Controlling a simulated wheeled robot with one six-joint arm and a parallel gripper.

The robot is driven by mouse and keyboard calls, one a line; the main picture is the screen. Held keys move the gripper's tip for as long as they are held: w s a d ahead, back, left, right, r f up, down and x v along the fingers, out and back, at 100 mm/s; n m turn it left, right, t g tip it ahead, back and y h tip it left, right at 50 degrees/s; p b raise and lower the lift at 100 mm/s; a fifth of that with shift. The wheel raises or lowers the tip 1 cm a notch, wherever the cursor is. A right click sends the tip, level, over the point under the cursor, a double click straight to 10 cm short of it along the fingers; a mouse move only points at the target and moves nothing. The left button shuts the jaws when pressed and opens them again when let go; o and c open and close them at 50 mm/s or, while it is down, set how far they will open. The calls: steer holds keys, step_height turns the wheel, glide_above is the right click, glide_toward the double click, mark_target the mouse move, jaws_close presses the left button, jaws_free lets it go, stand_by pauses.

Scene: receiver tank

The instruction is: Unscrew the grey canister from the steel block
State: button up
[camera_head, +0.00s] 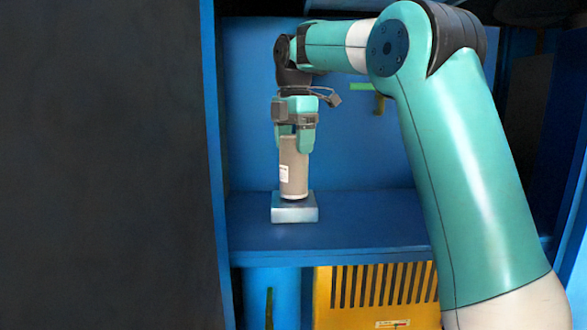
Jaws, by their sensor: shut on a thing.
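The grey canister (293,172) stands upright on the steel block (294,209), with a small white label on its side. The block rests on a blue shelf. My gripper (295,143) points straight down from above and is shut on the upper part of the canister. The fingers hide the canister's top. The canister's lower end meets the top of the block; I cannot tell how far it is threaded in.
The blue shelf (370,234) is clear on both sides of the block. A blue upright edge (213,150) and a dark panel (100,160) stand at the left. A yellow slotted box (375,295) is below the shelf. My arm fills the right side.

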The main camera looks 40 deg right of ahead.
steer(key=n, duration=1)
steer(key=shift+r+n, duration=0.1)
steer(key=shift+n, duration=0.3)
steer(key=shift+r+p, duration=3.1)
steer(key=shift+p, duration=0.2)
steer(key=shift+f, duration=0.1)
